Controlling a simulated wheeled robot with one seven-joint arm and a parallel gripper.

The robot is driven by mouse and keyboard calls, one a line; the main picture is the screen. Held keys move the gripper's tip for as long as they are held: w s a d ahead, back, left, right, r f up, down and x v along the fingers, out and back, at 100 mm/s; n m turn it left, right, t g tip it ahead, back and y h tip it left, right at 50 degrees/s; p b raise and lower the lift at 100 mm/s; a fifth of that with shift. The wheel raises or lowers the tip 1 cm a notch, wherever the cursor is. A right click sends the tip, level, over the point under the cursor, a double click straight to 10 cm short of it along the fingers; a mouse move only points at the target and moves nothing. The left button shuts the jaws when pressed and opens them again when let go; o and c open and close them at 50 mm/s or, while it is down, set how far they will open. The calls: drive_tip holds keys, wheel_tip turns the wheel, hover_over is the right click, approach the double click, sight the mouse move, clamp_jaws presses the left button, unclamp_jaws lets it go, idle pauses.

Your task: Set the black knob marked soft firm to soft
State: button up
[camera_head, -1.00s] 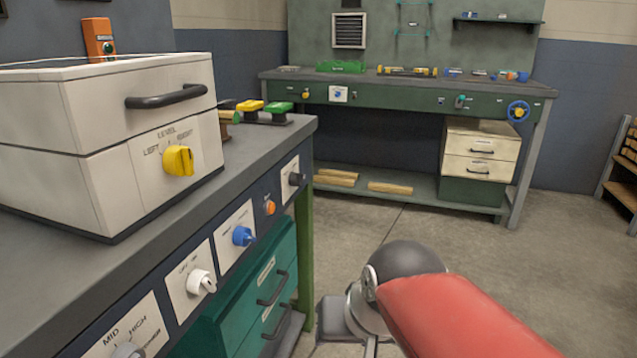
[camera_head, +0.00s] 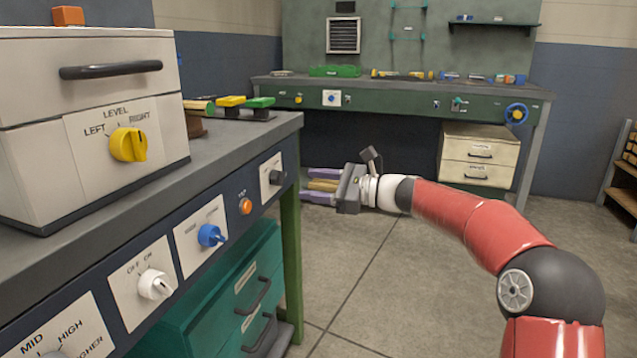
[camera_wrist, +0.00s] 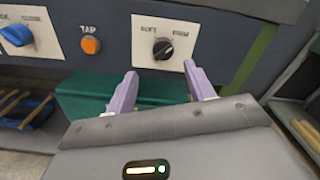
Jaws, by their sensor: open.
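The black knob (camera_head: 276,177) sits on a white plate at the far right end of the near bench's front panel. In the wrist view the black knob (camera_wrist: 162,48) is between a left label that looks like SOFT and a right label that looks like FIRM. I cannot tell clearly which way it points. My gripper (camera_head: 318,186) is open and empty, to the right of the knob in the head view, its fingers pointing left. In the wrist view the two purple fingers of my gripper (camera_wrist: 160,72) spread below and either side of the knob, apart from it.
An orange button (camera_wrist: 91,45) marked TAP and a blue knob (camera_head: 210,235) lie left of the black knob. A white knob (camera_head: 155,284) is further left. Teal drawers (camera_head: 235,300) stand below the panel. The floor (camera_head: 400,260) is open to the right.

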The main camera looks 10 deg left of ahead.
sight(278, 178)
drive_tip(key=w+a, duration=0.1)
drive_tip(key=a, duration=0.6)
drive_tip(key=shift+a, duration=0.3)
drive_tip(key=c, duration=1)
